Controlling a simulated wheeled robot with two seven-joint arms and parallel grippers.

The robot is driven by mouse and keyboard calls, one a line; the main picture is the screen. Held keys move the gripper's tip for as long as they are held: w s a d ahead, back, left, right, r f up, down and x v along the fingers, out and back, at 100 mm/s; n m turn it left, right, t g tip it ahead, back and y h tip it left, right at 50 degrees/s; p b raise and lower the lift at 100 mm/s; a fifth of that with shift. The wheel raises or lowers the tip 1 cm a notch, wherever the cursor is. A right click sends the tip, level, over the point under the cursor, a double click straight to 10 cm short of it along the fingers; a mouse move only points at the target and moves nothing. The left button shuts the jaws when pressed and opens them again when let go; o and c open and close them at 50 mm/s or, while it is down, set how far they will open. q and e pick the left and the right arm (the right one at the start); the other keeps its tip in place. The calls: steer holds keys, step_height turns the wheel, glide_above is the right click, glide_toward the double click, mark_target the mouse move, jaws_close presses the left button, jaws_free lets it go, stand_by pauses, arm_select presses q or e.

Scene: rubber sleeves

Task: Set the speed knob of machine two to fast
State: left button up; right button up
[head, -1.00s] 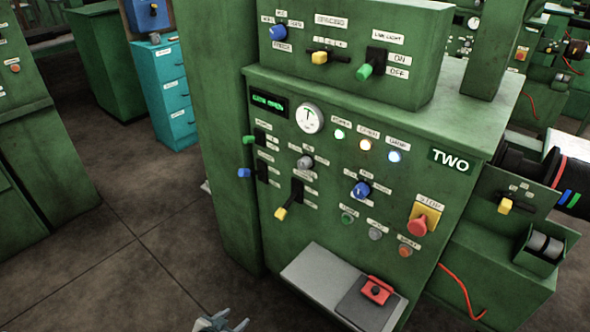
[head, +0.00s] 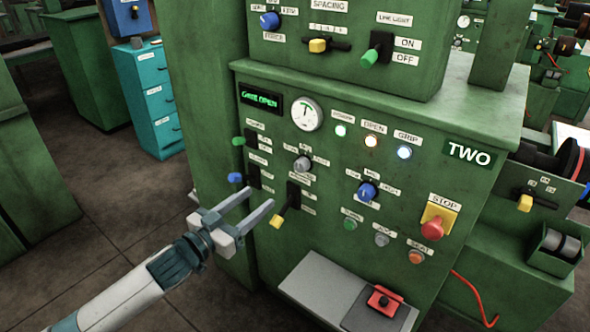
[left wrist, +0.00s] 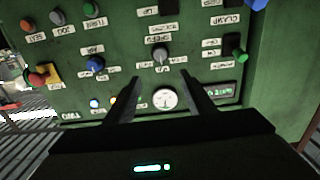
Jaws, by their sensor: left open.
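Machine two (head: 330,230) is a green cabinet with a "TWO" plate. Its panel carries a grey knob (head: 303,163) and a blue knob (head: 368,191); another blue knob (head: 270,21) is on the upper box. My left gripper (head: 260,202) is open and empty, in front of the panel's lower left, apart from the knobs. In the left wrist view, upside down, the grey knob (left wrist: 160,54) appears just beyond and between the open fingers (left wrist: 161,82). My right gripper is out of view.
A yellow-tipped lever (head: 278,221) is close to my left fingertips. Green (head: 238,141) and blue (head: 235,178) levers protrude at the panel's left. A red stop button (head: 433,228) is at right. A grey shelf (head: 318,285) juts out below. Floor at left is free.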

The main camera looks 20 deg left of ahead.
mark_target(299, 167)
arm_select(q)
steer(key=shift+w, duration=0.15)
steer(key=p+x, duration=0.2)
steer(key=x, duration=1.5)
steer(key=shift+f, duration=0.1)
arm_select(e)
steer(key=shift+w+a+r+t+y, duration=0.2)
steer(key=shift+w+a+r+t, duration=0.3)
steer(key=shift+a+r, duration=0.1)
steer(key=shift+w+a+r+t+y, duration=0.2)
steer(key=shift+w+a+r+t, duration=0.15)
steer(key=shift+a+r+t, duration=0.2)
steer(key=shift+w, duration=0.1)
arm_select(q)
steer(key=c, duration=1)
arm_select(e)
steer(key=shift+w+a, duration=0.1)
